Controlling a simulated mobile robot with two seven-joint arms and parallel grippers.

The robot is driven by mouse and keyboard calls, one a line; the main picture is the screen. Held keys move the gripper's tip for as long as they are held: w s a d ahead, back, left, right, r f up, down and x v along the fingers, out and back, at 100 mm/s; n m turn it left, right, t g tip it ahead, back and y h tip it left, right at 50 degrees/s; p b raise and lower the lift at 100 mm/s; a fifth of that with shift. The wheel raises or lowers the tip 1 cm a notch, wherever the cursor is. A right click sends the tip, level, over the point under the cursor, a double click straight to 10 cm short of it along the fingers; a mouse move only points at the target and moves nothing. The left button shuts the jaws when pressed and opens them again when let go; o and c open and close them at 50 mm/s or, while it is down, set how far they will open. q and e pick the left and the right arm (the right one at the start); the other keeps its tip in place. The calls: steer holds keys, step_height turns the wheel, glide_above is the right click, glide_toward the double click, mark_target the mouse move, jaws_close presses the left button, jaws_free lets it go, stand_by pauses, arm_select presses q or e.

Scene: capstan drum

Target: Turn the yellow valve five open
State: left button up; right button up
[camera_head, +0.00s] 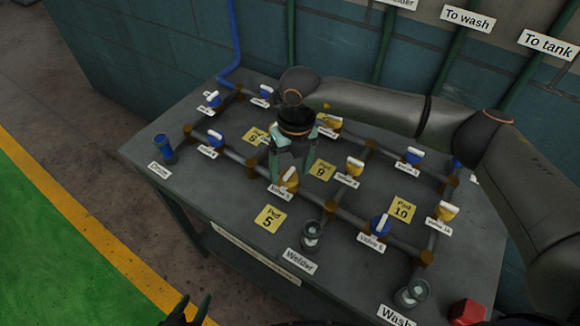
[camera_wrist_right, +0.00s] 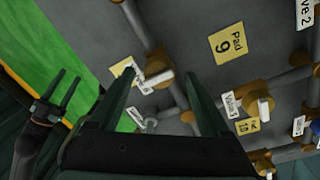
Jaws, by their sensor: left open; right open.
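The yellow valve five (camera_head: 290,181) sits on a pipe of the grey table, behind the Pad 5 plate (camera_head: 270,218), its label at its foot. My right gripper (camera_head: 290,176) comes down over it from above, fingers open. In the right wrist view a yellow valve with a white handle (camera_wrist_right: 157,80), apparently valve five, lies between the open fingers of my right gripper (camera_wrist_right: 163,98); I cannot tell whether they touch it. My left gripper (camera_head: 191,311) is open and empty at the bottom edge, away from the table; it also shows in the right wrist view (camera_wrist_right: 59,92).
Other yellow valves (camera_head: 354,166) and blue valves (camera_head: 380,224) stand close by on the pipes. Glass-like cups (camera_head: 311,236) and a red block (camera_head: 467,312) are near the front edge. My right arm reaches across the table's right and back.

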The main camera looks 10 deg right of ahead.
steer(key=shift+f, duration=0.4)
steer(key=shift+c, duration=0.3)
jaws_close()
